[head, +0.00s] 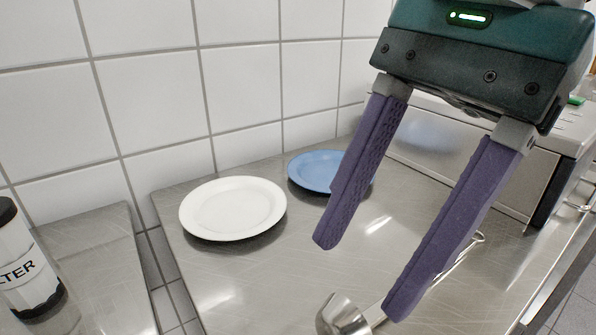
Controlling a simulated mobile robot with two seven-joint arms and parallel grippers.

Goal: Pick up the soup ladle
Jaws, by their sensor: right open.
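The soup ladle (344,316) lies on the steel counter (262,268) at the bottom middle of the head view. It is shiny metal, with its bowl to the left and its handle running up and right to a hooked end (479,237). My right gripper (358,278) is open, with two purple fingers pointing down. Its right finger hides part of the ladle's handle. The left fingertip is above and left of the handle in the picture. Nothing shows between the fingers as held. I cannot tell whether the right finger touches the ladle. My left gripper is not in view.
A white plate (233,208) and a blue plate (314,171) rest on the counter near the tiled wall. A metal appliance (440,140) stands at the back right. A labelled canister (27,262) stands on a separate steel surface at left, across a gap.

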